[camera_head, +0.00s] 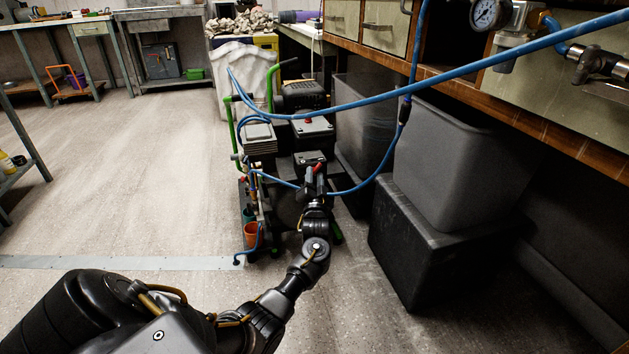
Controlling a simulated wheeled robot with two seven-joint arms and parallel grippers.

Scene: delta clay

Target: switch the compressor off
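The compressor (262,143) stands on the floor in the middle of the view, with a green tubular frame and dark machine parts. A dark box on it carries a small red button (308,121) on top. A second dark box lies nearer, with a small red part (317,168) beside my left gripper's tips. My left gripper (313,180) reaches in from below, right at this nearer box. Whether it touches the red part, and how far its fingers are apart, is too small to tell. My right gripper is not in view.
A blue hose (460,74) crosses above the compressor, and another loops down at its right. Grey bins (440,165) stand close on the right under a wooden-edged bench (490,88). An orange cup (251,234) sits at the compressor's near left. The floor (120,180) at left is clear.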

